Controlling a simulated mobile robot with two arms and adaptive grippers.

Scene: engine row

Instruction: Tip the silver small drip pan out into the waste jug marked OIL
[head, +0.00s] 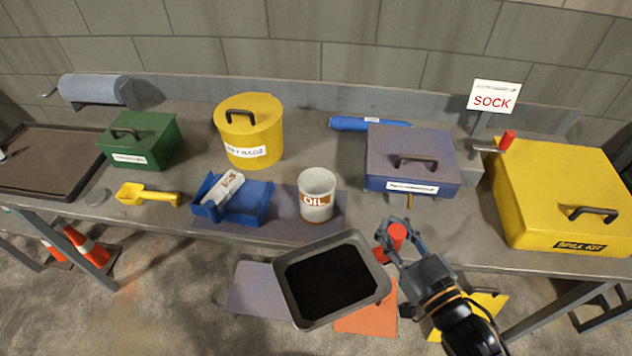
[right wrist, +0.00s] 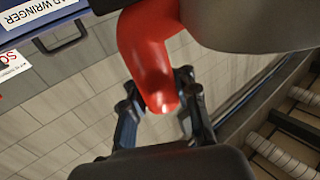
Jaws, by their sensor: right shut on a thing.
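The silver small drip pan (head: 285,272) is in the air in front of the bench edge in the head view. It looks close to level, and a dark pool (head: 332,279) covers its floor. My right gripper (head: 391,240) is shut on the pan's red handle (head: 397,233), at the pan's right side. In the right wrist view the red handle (right wrist: 150,60) runs between the fingers, with the pan's grey underside or wall (right wrist: 255,20) above. The white waste jug marked OIL (head: 317,184) stands upright on the bench, behind the pan and apart from it. My left gripper is not in view.
A blue dustpan (head: 259,203) with a white packet stands left of the jug. A blue lidded box (head: 412,150) stands right of it, a yellow tub (head: 249,125) behind left. The yellow spill kit (head: 560,190) fills the bench's right end. Orange cones (head: 85,245) are below left.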

